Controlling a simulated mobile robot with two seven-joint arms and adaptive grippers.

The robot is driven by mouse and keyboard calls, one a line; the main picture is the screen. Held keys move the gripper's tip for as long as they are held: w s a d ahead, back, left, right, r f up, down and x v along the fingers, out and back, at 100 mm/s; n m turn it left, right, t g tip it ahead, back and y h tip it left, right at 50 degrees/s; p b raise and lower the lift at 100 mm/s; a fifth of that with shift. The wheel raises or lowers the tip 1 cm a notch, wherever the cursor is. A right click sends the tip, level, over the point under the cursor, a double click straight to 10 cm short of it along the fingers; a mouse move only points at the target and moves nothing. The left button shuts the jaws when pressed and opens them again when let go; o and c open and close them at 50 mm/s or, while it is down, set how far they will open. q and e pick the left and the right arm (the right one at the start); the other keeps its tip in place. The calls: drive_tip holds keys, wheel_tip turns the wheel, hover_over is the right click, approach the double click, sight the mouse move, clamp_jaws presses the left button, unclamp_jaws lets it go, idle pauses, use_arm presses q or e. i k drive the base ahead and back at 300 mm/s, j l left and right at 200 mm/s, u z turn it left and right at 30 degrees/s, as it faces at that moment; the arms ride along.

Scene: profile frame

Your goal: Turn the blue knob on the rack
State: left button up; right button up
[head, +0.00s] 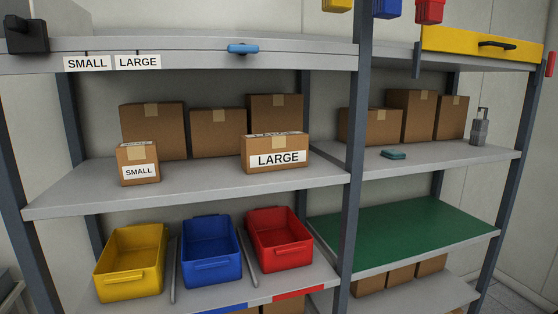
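The blue knob (243,49) is a short, wide handle on the front edge of the rack's top grey shelf (300,54), left of the middle upright post. It lies roughly level along that edge. Nothing touches it. Neither of my grippers shows in the head view.
A black block (26,36) sits at the top left shelf edge. Small (138,164) and large (275,152) labelled boxes stand on the shelf below. Yellow (131,262), blue (211,249) and red (279,239) bins sit lower. A yellow drawer (481,44) is at upper right.

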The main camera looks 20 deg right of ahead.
sight(242, 50)
drive_tip(key=i+l+u, duration=0.1)
drive_tip(key=l, duration=0.35)
drive_tip(key=i+l+u, duration=0.15)
drive_tip(key=l, duration=0.3)
drive_tip(key=l+u, duration=0.1)
drive_tip(key=l, duration=0.35)
